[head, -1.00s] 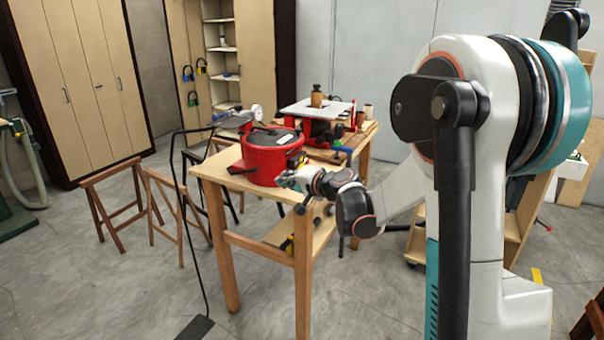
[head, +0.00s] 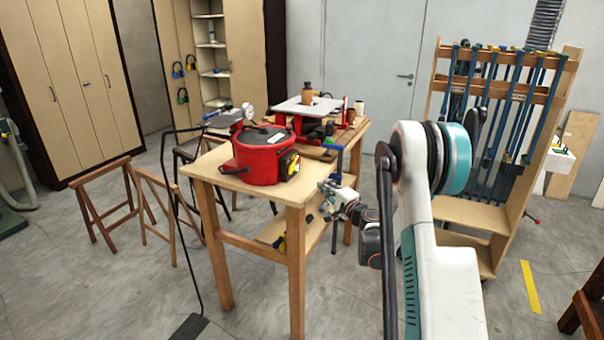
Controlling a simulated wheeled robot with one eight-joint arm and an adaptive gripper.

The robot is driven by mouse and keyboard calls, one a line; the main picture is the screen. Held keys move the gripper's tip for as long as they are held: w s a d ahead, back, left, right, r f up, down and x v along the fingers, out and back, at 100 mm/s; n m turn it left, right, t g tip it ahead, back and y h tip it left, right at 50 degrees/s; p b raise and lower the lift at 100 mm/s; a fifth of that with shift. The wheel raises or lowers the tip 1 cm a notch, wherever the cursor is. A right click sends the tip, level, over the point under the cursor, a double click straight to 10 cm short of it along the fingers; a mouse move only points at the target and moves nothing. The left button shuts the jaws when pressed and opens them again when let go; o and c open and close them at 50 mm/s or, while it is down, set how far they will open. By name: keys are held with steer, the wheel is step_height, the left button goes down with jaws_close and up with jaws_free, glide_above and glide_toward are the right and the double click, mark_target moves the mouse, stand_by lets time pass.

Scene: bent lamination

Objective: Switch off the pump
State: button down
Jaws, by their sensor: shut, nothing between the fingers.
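A red round machine (head: 258,158) with a black lid stands on the wooden table; I take it to be the pump. A yellow and black switch panel (head: 290,164) is on its right side. The switch position is too small to read. My gripper (head: 326,187) is shut and empty. In the picture it is just right of the table's front right corner, below and to the right of the switch panel, apart from the machine.
The wooden table (head: 240,182) has a lower shelf with small items. A second bench with a red machine with a white top (head: 308,107) stands behind. Wooden trestles (head: 105,190) stand left. A clamp rack (head: 500,140) is at right. A black cable hangs at the table's left.

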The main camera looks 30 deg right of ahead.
steer(key=b, duration=0.2)
glide_toward(295, 166)
steer(key=d, duration=0.1)
steer(key=w+d, duration=0.1)
steer(key=shift+d+f, duration=0.15)
steer(key=shift+d, duration=0.25)
steer(key=w+a, duration=0.1)
steer(key=w+a+b, duration=0.1)
steer(key=shift+w+a, duration=0.1)
steer(key=shift+w, duration=0.2)
steer(key=shift+w+a, duration=0.35)
steer(key=shift+w, duration=0.05)
